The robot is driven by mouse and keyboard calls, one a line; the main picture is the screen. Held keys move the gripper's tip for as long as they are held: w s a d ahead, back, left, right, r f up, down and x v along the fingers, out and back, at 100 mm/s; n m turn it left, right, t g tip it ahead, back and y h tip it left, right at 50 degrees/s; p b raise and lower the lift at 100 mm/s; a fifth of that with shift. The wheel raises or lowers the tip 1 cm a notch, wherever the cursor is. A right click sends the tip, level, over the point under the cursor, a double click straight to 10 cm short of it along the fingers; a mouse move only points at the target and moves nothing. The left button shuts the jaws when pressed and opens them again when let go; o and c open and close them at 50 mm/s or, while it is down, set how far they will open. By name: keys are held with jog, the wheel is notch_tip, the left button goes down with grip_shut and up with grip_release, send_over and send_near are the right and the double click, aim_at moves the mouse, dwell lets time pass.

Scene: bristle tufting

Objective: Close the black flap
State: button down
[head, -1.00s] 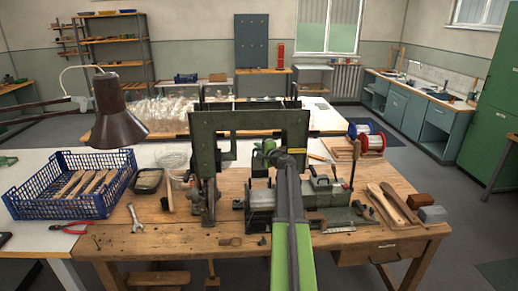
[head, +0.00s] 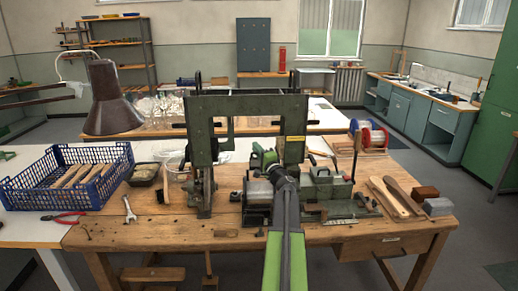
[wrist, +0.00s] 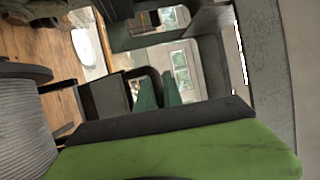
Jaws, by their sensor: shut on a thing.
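My gripper (head: 262,158) is at the middle of the workbench, against the green machine (head: 325,183) and just in front of the upright dark green frame (head: 212,128). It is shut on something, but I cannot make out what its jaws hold. In the wrist view a dark flat panel (wrist: 105,98) with a curved black bar beside it stands beyond the green part with a black edge in the foreground. This panel may be the black flap; I cannot tell for sure. In the head view my arm hides part of the machine, and I cannot pick out the flap.
A brown lamp (head: 110,98) hangs over the left side. The bench's front middle is mostly clear.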

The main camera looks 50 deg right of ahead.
jog(key=s+a+f+b, duration=0.4)
jog(key=a+f+b, duration=0.1)
jog(key=f+b, duration=0.2)
jog(key=shift+s+a+f, duration=0.3)
jog(key=shift+s+a, duration=0.05)
jog(key=shift+a, duration=0.05)
jog(key=shift+f, duration=0.15)
dwell(2.2)
